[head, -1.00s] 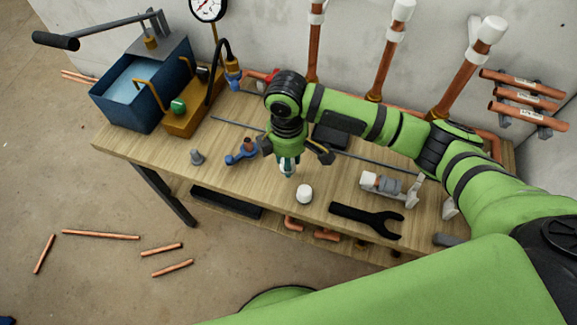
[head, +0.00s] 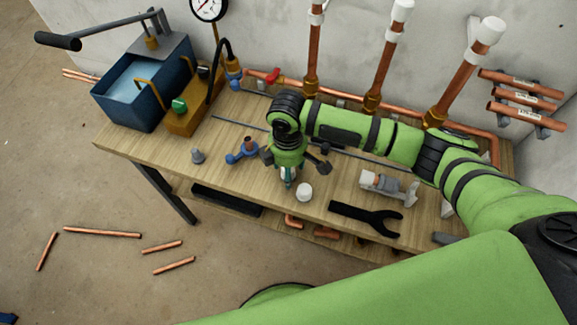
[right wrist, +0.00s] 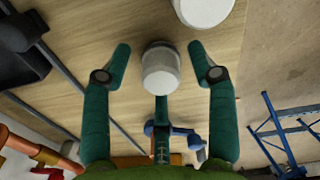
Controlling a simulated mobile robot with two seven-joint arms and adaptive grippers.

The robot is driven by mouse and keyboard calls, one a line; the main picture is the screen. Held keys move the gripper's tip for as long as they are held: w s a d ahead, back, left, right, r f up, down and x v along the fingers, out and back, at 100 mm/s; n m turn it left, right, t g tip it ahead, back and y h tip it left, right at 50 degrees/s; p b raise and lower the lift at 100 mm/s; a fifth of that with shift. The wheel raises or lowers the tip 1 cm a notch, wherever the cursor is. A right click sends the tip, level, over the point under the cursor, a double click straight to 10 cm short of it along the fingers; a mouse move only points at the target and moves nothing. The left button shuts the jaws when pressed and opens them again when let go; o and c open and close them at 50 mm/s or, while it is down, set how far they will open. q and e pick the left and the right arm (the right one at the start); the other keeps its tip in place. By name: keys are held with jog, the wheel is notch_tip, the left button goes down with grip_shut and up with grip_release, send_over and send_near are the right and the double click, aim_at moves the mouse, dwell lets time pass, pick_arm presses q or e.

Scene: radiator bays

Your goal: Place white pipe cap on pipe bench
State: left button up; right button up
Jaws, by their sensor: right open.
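There are gaps between the cap and both fingertips. The gripper mostly hides this cap in the head view. A second, wider white cap (head: 304,192) sits on the bench just right of the gripper and shows cut off at the top of the right wrist view (right wrist: 203,8). My left gripper is out of view.
A blue clamp (head: 242,153) and a small grey fitting (head: 198,156) are left of the gripper. A black wrench (head: 368,217) and a white-and-grey fitting (head: 388,187) are to the right. Upright copper pipes (head: 382,65) stand behind. A blue water tank (head: 130,92) occupies the left end.

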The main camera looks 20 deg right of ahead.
notch_tip(320, 180, up, 12)
jog(key=b, duration=0.1)
jog(key=shift+r+b, duration=0.2)
jog(key=shift+b, duration=0.2)
jog(key=shift+a, duration=0.1)
dwell(0.4)
